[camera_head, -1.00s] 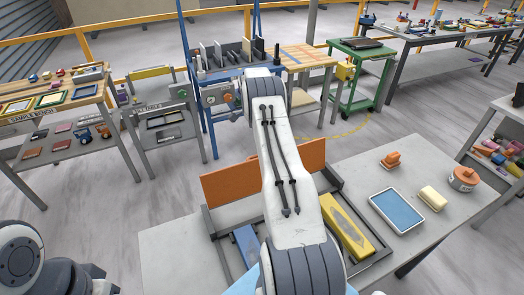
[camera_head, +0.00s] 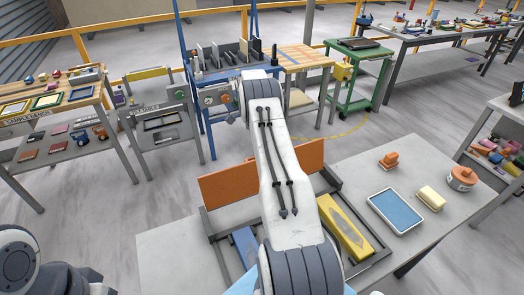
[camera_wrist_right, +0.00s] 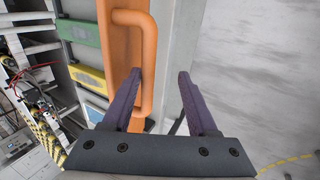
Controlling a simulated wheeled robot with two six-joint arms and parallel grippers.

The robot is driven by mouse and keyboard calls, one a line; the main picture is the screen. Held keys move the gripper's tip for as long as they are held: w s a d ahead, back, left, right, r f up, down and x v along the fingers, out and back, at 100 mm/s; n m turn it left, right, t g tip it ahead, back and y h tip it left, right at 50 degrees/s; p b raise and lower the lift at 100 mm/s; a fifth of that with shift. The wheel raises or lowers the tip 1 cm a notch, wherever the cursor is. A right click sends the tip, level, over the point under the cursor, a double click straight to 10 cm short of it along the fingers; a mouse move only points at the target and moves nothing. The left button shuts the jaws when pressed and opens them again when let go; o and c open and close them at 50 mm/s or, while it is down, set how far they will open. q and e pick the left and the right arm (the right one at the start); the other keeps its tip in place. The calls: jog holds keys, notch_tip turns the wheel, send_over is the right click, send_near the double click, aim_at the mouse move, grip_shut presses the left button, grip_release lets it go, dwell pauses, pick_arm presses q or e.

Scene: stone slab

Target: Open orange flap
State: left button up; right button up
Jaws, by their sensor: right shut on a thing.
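The orange flap (camera_head: 232,184) stands upright on the grey table in the head view, along the far side of a dark frame. My white right arm hides its middle. In the right wrist view the flap (camera_wrist_right: 117,52) shows edge-on with its orange handle (camera_wrist_right: 150,70). My right gripper (camera_wrist_right: 160,75) has one finger inside the handle loop and the other outside it, shut on the handle bar. My right gripper is hidden behind the arm in the head view. My left arm shows only at the lower left; its gripper is out of view.
Inside the dark frame lie a yellow bar (camera_head: 346,228) and a blue bar (camera_head: 245,245). Benches stand behind.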

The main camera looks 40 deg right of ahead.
jog(key=s+d+r+b, duration=0.4)
jog(key=s+r+b, duration=0.1)
jog(key=s+r, duration=0.5)
jog(key=shift+s+d+r+b, duration=0.35)
jog(key=shift+r, duration=0.1)
